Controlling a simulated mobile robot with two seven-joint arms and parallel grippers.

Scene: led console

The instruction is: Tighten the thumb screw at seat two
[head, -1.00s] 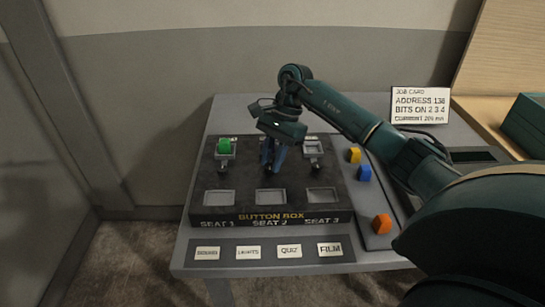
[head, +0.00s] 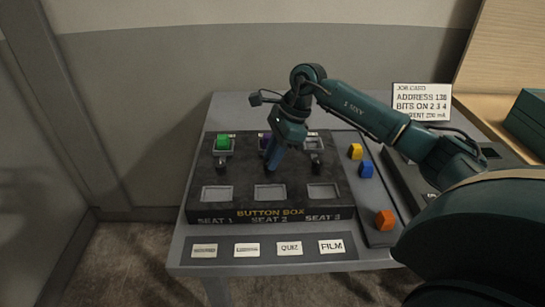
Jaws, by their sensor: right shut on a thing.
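The dark button box (head: 236,176) stands on a grey table, with labels for seats 1, 2 and 3 along its front. My right gripper (head: 270,165) reaches down over the middle column, seat 2, with its fingers low at the spot in line with the thumb screws of the other seats. It is shut on the thumb screw there, which the fingers hide. Behind the fingers, a purple piece shows in part at the seat 2 socket (head: 263,141). A green button (head: 222,142) sits in the seat 1 socket. My left gripper is not in view.
Yellow (head: 355,151), blue (head: 366,169) and orange (head: 385,220) buttons lie on a strip right of the box. Label tiles (head: 289,248) lie along the front. A job card (head: 421,101) stands at the back right. My right arm crosses over the table's right side.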

